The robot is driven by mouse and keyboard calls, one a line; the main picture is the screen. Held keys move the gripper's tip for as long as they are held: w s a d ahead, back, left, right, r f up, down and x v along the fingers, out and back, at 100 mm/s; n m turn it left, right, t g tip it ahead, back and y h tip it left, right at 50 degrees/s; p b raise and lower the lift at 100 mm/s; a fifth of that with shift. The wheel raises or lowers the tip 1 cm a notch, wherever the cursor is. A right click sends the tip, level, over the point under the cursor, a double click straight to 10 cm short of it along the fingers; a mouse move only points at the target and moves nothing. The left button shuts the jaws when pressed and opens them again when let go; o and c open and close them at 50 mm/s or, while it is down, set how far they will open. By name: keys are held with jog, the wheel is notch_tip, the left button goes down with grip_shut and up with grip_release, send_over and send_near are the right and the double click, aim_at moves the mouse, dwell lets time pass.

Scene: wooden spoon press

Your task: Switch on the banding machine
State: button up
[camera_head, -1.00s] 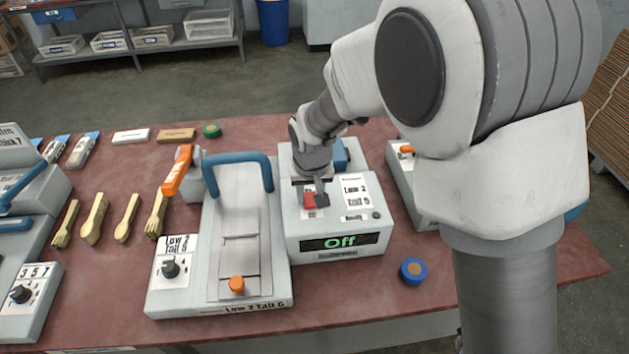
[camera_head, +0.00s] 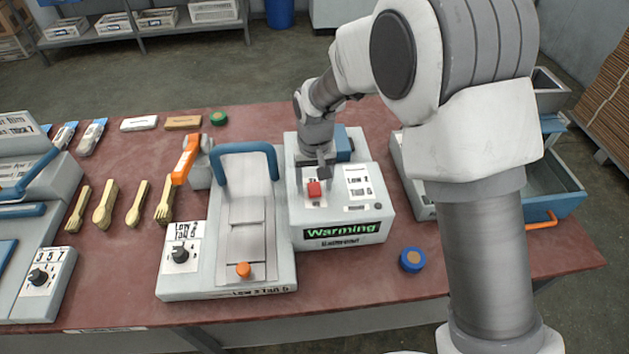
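The banding machine (camera_head: 337,215) is the pale box in the middle of the table. Its display (camera_head: 342,230) reads "Warming" in green letters. A red switch (camera_head: 314,189) stands on its top panel, beside a white label. My gripper (camera_head: 318,168) points down just behind the red switch and looks apart from it. Its fingertips are small and partly hidden, so I cannot tell whether it is open or shut. It holds nothing that I can see.
Wooden cutlery (camera_head: 104,204) lies farther left. A blue round container (camera_head: 412,260) sits at front right. A blue tray (camera_head: 550,185) is behind my arm.

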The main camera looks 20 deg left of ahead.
aim_at(315, 192)
notch_tip(315, 192, up, 18)
jog(key=shift+s+d+f, duration=0.25)
jog(key=shift+s+d, duration=0.05)
jog(key=shift+s, duration=0.15)
dwell(0.4)
